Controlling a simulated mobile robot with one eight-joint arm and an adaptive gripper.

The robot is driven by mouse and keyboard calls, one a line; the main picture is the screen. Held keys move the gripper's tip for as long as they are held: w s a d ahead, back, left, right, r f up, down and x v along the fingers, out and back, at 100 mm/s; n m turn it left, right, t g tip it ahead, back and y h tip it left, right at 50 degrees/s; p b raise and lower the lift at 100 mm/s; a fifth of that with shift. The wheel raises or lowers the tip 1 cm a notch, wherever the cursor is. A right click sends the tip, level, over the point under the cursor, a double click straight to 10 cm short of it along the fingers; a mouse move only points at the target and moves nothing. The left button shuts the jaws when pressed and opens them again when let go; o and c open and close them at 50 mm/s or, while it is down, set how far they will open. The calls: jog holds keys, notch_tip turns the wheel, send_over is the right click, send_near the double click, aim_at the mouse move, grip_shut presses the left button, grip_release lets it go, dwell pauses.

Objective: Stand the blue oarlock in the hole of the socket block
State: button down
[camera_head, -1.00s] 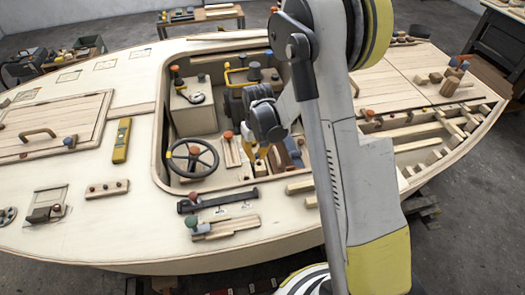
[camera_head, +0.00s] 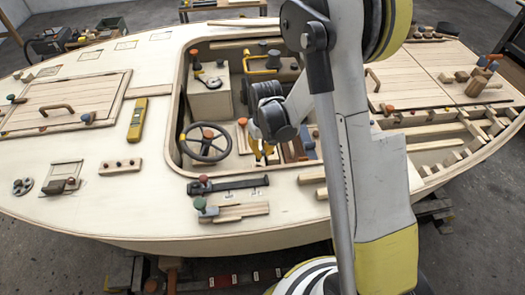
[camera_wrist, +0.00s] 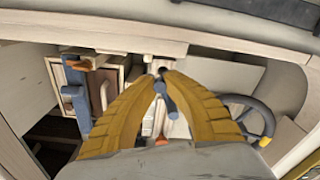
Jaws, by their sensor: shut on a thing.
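My gripper (camera_wrist: 166,85) points down into the open cockpit. Its yellow fingers are closed on a slim dark blue piece (camera_wrist: 171,104) with a rounded end, which looks like the blue oarlock; the fingers hide part of it. In the head view my gripper (camera_head: 262,152) is small, just right of the steering wheel, and partly hidden by my own arm; the held piece is not clear there.
The black steering wheel (camera_head: 206,143) stands close left of my gripper in the head view; it also shows at right in the wrist view (camera_wrist: 262,108). The cockpit's raised rim (camera_head: 176,110) surrounds the gripper. A blue upright part (camera_wrist: 76,92) stands left in the wrist view.

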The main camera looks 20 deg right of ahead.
jog(key=shift+f+b, duration=2.25)
jog(key=shift+f, duration=1.1)
jog(key=c, duration=1.5)
grip_release()
jog(key=r, duration=1.2)
jog(key=shift+s+d, duration=0.15)
jog(key=shift+s, duration=0.05)
jog(key=shift+r, duration=0.15)
jog(key=s+r+t, duration=0.2)
jog(key=s+r, duration=0.3)
jog(key=s+r+m+t, duration=0.1)
jog(key=s+r+t, duration=0.1)
jog(key=s+r, duration=0.3)
jog(key=s+a+r+t, duration=0.1)
jog(key=s+r+t, duration=0.1)
jog(key=s+r, duration=0.3)
jog(key=shift+s+a+m+t, duration=0.1)
jog(key=shift+s+m+t, duration=0.2)
jog(key=shift+s, duration=0.9)
